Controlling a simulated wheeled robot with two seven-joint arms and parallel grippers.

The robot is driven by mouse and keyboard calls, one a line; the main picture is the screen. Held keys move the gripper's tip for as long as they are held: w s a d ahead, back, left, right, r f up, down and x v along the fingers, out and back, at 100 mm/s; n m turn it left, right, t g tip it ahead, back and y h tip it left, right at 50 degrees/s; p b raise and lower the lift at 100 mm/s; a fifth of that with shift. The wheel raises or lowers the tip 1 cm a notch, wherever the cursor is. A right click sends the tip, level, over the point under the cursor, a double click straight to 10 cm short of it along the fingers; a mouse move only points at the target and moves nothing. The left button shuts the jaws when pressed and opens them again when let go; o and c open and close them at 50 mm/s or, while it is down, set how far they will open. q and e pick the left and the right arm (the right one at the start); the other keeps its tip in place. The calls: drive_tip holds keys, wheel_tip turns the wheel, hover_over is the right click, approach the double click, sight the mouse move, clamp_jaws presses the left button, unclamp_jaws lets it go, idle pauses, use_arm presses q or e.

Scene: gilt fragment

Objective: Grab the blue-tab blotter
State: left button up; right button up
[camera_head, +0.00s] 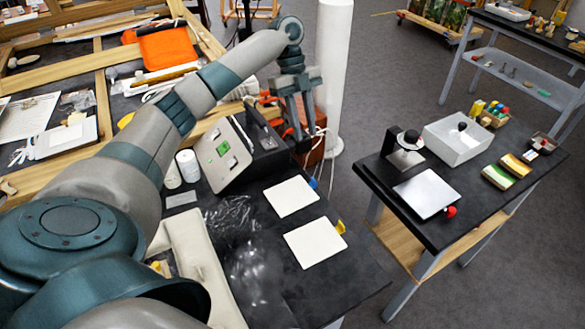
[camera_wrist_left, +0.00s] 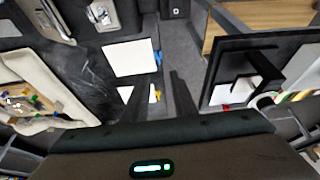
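The blue-tab blotter (camera_head: 291,197) is a flat white square lying on the black table, with a small blue tab (camera_head: 313,184) at its right edge. It also shows in the left wrist view (camera_wrist_left: 130,57), ahead of the fingers. A similar white blotter with a yellow tab (camera_head: 314,243) lies nearer the front of the table; in the wrist view it is partly hidden by a finger. My left gripper (camera_head: 299,138) is above the table's back right side, beyond the blue-tab blotter and apart from it. In the wrist view its fingers (camera_wrist_left: 157,88) are spread and empty.
A grey panelled box (camera_head: 222,152) and white jars (camera_head: 187,165) stand left of the blotters. Crumpled clear film (camera_head: 235,219) lies beside them. A second black table at right holds a silver plate with a red knob (camera_head: 427,194) and a white box (camera_head: 457,140).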

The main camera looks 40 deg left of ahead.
use_arm(q)
drive_tip(key=p, duration=0.3)
approach(312, 178)
drive_tip(key=shift+s+d+f, duration=0.1)
drive_tip(key=shift+d+f, duration=0.65)
drive_tip(key=shift+f, duration=0.25)
drive_tip(key=shift+d+f, duration=0.1)
drive_tip(key=shift+f, duration=0.35)
drive_tip(key=shift+s+d+f+p, duration=0.2)
drive_tip(key=shift+f+p, duration=0.1)
drive_tip(key=shift+p, duration=0.2)
drive_tip(key=p+x, duration=0.2)
drive_tip(key=x, duration=0.1)
drive_tip(key=shift+s+d+f, duration=0.1)
drive_tip(key=shift+f, duration=0.25)
drive_tip(key=shift+d+f, duration=0.1)
drive_tip(key=shift+f, duration=0.25)
drive_tip(key=shift+c, duration=0.3)
clamp_jaws()
